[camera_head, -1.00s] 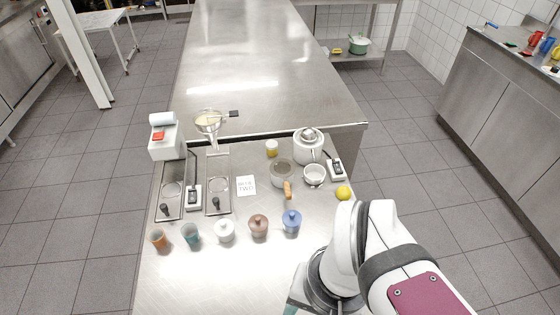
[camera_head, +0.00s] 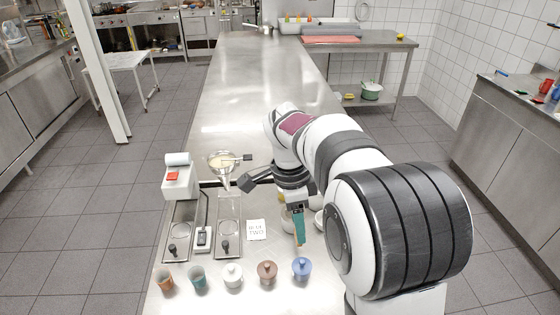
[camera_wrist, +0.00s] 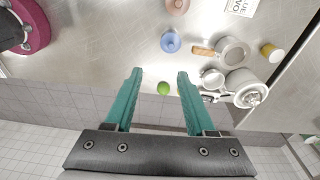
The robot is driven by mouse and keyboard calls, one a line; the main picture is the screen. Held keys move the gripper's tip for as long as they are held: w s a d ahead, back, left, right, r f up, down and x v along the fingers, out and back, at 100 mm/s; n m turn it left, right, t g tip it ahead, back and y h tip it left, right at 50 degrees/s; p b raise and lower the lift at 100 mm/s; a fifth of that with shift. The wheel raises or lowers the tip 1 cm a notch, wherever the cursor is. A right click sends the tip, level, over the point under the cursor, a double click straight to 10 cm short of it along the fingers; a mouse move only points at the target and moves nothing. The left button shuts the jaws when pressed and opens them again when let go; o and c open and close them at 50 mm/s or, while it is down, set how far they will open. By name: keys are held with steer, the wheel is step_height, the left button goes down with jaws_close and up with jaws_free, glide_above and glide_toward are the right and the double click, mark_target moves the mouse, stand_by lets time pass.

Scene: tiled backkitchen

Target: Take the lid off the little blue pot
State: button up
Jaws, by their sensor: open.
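The little blue pot (camera_head: 302,269) stands at the right end of the front row, with its knobbed blue lid on. In the wrist view the blue pot (camera_wrist: 171,42) shows from above, beyond the fingertips and slightly right of centre. My gripper (camera_head: 299,226) hangs over the table behind the pot in the head view, apart from it. In the wrist view my gripper (camera_wrist: 159,73) has its two teal fingers spread wide with nothing between the tips.
A brown lidded pot (camera_head: 267,272) stands left of the blue one, then a white lidded pot (camera_head: 233,275) and two cups. The wrist view shows a wooden-handled pan (camera_wrist: 232,50), a kettle (camera_wrist: 247,88), a white cup (camera_wrist: 212,77) and a small green round thing (camera_wrist: 163,88).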

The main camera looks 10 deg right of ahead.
mark_target(303, 261)
steer(key=shift+m, duration=0.7)
steer(key=f, duration=0.5)
steer(key=w+d+f, duration=0.1)
steer(key=f, duration=0.5)
steer(key=w+d+f, duration=0.1)
steer(key=f, duration=0.5)
steer(key=shift+w, duration=0.15)
jaws_close()
